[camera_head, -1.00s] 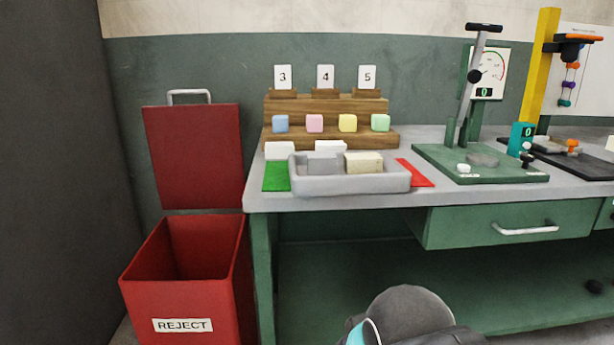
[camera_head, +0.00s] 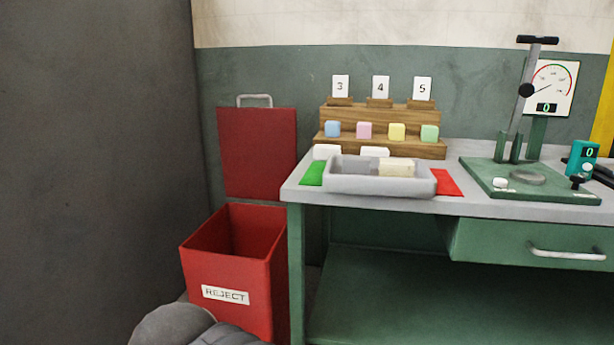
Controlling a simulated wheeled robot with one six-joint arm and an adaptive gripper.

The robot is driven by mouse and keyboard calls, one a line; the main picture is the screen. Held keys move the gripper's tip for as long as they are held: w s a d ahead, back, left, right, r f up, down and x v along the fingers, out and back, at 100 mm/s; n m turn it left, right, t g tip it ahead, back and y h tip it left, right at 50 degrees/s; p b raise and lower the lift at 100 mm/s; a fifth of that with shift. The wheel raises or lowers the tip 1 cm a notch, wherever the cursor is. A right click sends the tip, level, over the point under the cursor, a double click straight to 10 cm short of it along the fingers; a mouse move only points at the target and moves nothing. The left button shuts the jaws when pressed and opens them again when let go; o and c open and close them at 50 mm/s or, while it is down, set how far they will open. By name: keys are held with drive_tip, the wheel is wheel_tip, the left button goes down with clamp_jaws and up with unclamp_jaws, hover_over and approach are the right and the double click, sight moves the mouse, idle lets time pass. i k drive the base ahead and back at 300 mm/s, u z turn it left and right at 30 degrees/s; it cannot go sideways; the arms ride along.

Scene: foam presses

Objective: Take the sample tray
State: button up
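The sample tray (camera_head: 380,188) is a shallow light-grey tray at the front left of the workbench. It stands between a green mat (camera_head: 313,173) and a red mat (camera_head: 446,183). A cream foam block (camera_head: 397,167) lies in its right part, and the left part looks empty. A rounded dark-grey part of my arm shows at the bottom left, in front of the reject bin and well short of the tray. My gripper's fingers are not in view.
A red open bin labelled REJECT (camera_head: 236,262) stands left of the workbench (camera_head: 480,207). Behind the tray, a wooden stepped rack (camera_head: 378,119) holds coloured cubes and cards 3, 4, 5. A green press (camera_head: 530,182) stands right. A dark wall (camera_head: 95,170) bounds the left.

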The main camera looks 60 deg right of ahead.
sight(423, 185)
drive_tip(key=u, duration=0.2)
drive_tip(key=i, duration=1.4)
drive_tip(key=z, duration=2.65)
